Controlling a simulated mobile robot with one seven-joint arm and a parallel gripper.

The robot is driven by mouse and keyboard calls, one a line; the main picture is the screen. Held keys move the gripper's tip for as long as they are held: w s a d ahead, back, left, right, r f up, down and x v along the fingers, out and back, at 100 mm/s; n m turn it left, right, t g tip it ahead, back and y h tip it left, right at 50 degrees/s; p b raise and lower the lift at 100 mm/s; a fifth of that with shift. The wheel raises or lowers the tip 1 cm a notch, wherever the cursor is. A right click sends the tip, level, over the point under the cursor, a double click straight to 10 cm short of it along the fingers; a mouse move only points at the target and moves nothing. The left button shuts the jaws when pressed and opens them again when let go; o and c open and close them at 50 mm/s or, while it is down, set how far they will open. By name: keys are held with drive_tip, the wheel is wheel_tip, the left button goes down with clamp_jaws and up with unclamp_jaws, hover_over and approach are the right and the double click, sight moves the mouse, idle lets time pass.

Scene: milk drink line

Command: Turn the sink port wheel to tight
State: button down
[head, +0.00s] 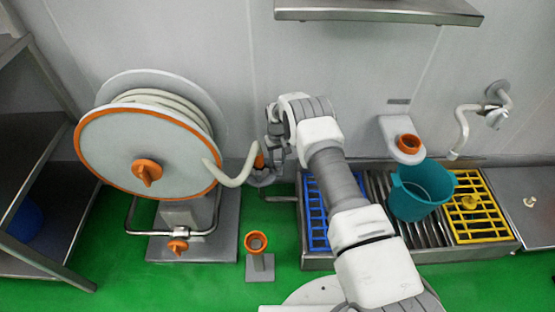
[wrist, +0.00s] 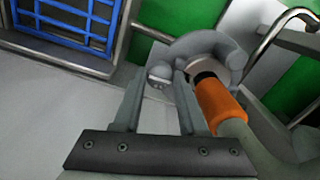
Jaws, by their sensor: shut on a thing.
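The hose's orange end (head: 259,160) meets a grey round fitting (head: 262,179) at the sink's left end, which I take for the sink port with its wheel. In the wrist view the orange end (wrist: 218,103) enters a grey collar (wrist: 195,52) with a small rounded lug (wrist: 160,75). My gripper (wrist: 158,88) has its two grey fingers on either side of that lug, shut on the wheel. In the head view my gripper (head: 272,148) is beside the orange hose end, partly hiding the fitting. No tightness mark is readable.
A hose reel (head: 110,150) with an orange rim stands left. An orange-topped stand (head: 256,242) is on the green floor. The sink (head: 345,255) carries a blue grid (head: 316,225), a teal bucket (head: 420,190) and a yellow grid (head: 480,225). A shelf (head: 380,10) hangs above.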

sight(277, 162)
idle(0.4)
drive_tip(key=shift+c, duration=2.3)
unclamp_jaws()
wheel_tip(277, 162, up, 17)
drive_tip(key=p, duration=0.5)
drive_tip(key=shift+r+p, duration=0.2)
drive_tip(key=shift+p, duration=0.2)
